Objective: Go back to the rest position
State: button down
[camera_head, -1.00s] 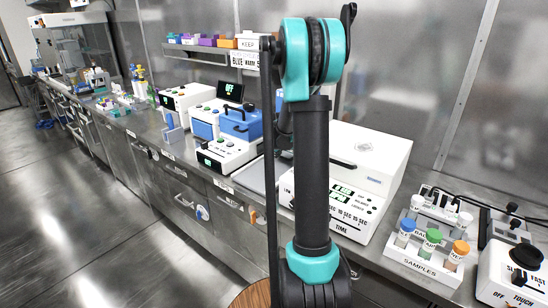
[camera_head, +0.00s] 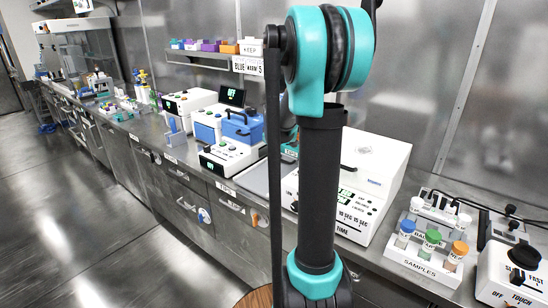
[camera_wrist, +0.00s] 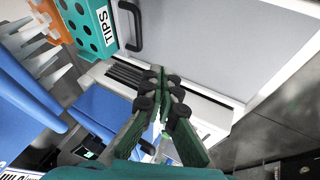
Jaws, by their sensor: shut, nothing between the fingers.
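My gripper (camera_wrist: 160,95) shows in the wrist view with its two green and black fingers closed together and nothing between them. Beyond the fingertips is a white machine with a black handle (camera_wrist: 137,27). A teal box labelled TIPS (camera_wrist: 97,25) is at the upper left of that view. In the head view my arm stands upright in the middle, with its teal joint near the top, and my gripper is hidden.
A steel bench holds a white machine marked TIME (camera_head: 379,165), a SAMPLES rack (camera_head: 420,262) with capped tubes, and a blue-lidded device (camera_head: 243,127). A shelf (camera_head: 193,55) with coloured boxes is on the wall. The floor (camera_head: 75,215) at left is clear.

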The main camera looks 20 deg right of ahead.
jog(key=shift+v, duration=1.3)
jog(key=s+a+f+m, duration=0.2)
jog(key=s+a+f, duration=0.2)
jog(key=s, duration=0.6)
jog(key=s+a+f+m+g+y, duration=0.1)
jog(key=s+a+f, duration=0.3)
jog(key=s, duration=0.7)
jog(key=s+a+f+m+g, duration=0.1)
jog(key=s+a+f+m, duration=0.2)
jog(key=s, duration=0.7)
jog(key=shift+s+a+f+y, duration=0.15)
jog(key=shift+a+f+y, duration=0.25)
jog(key=shift+f, duration=0.5)
